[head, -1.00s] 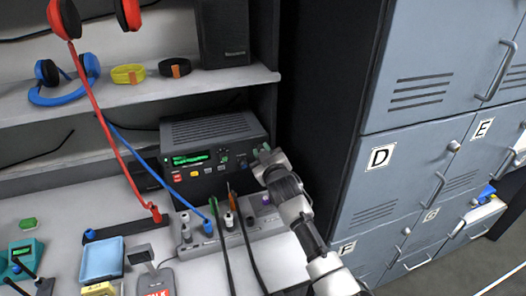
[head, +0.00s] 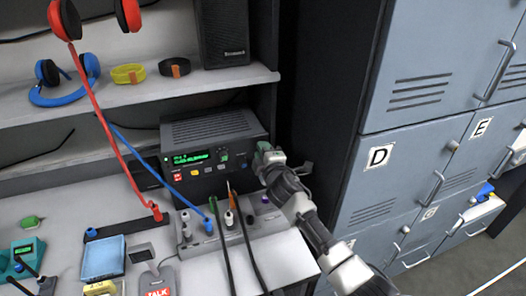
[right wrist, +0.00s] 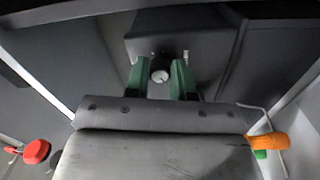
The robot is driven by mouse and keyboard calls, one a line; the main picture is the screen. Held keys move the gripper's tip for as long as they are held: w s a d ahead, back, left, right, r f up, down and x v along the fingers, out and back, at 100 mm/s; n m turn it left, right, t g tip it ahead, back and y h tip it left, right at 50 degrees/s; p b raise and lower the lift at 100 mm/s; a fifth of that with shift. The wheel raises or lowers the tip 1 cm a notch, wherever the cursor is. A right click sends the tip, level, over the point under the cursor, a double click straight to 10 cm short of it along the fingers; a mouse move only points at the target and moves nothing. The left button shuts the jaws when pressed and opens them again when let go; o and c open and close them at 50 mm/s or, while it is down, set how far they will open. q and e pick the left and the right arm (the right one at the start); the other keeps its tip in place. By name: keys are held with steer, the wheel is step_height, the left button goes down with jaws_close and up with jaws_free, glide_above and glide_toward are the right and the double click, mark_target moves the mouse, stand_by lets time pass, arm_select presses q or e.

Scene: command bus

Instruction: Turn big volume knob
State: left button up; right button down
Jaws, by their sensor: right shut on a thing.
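The black radio unit (head: 213,133) with a green lit display stands at the back of the desk, under the shelf. My right gripper (head: 260,150) is at the right end of its front. In the right wrist view, the round knob (right wrist: 160,73) sits between the two green fingers of my right gripper (right wrist: 161,78), which are shut on it. The dark face of the unit (right wrist: 185,40) is right behind the knob. In the head view my gripper hides the knob. How far the knob is turned cannot be told. My left gripper is not in view.
A grey socket panel (head: 262,226) with plugs and cables lies in front of the unit. A red cord (head: 100,115) and a blue cord hang down at the left. Grey lockers (head: 405,165) stand to the right. A shelf (head: 130,104) runs above.

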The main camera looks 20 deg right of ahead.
steer(key=shift+n, duration=1.9)
steer(key=c, duration=1)
jaws_free()
steer(key=shift+o, duration=0.2)
steer(key=s, duration=1)
steer(key=shift+s+d, duration=0.15)
steer(key=shift+s, duration=0.25)
